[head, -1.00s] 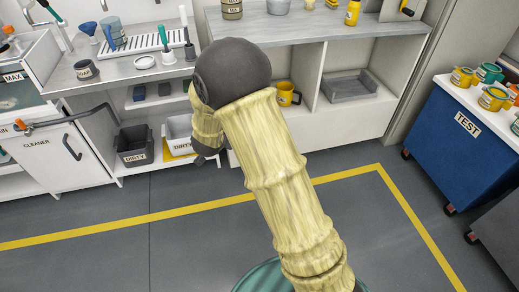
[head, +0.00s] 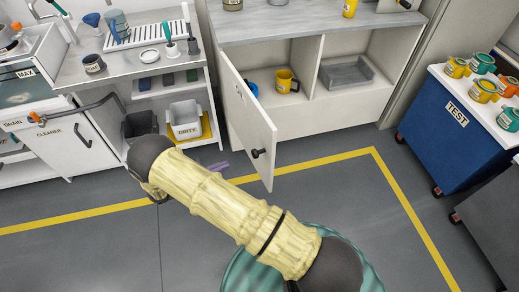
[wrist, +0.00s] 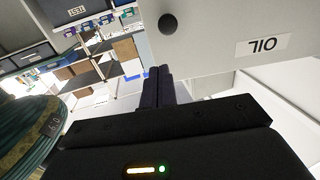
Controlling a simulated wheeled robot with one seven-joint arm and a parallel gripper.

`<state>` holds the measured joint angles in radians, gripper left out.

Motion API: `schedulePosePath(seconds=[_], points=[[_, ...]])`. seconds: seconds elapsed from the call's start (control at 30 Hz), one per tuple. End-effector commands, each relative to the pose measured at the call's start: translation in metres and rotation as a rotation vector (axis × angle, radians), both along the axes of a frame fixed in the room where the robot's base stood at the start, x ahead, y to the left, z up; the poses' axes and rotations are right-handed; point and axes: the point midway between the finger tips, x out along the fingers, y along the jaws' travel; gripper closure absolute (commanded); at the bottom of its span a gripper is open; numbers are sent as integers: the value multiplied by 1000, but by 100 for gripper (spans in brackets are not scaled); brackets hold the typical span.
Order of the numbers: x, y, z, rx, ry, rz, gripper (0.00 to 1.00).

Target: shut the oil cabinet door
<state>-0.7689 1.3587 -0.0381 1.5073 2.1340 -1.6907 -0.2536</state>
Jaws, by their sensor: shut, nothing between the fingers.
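The oil cabinet door (head: 248,115) stands open in the head view, swung out from the left side of the open cabinet, with a black knob (head: 258,153) near its free edge. In the wrist view the door (wrist: 220,35) shows upside down with its OIL label (wrist: 262,44) and its knob (wrist: 168,24). My gripper (wrist: 160,72) is shut and empty. Its dark fingers point toward the door near the knob; I cannot tell whether they touch it. In the head view my arm hides most of the gripper.
Inside the cabinet (head: 350,110) are a yellow mug (head: 286,81) and a grey tray (head: 346,73). A DIRTY bin (head: 185,119) stands on the shelf left of the door. A blue TEST cart (head: 440,130) is at the right.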

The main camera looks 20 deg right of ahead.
Motion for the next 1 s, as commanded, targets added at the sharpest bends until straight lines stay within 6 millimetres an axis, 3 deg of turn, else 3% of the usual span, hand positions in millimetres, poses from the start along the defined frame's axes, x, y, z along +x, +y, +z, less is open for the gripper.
schedulePosePath(seconds=[0.2,0.37,1.0], points=[[1,-3,0,1,-1,1,100],[4,-17,1,-1,0,-1,100],[23,-122,1,0,0,0,100]])
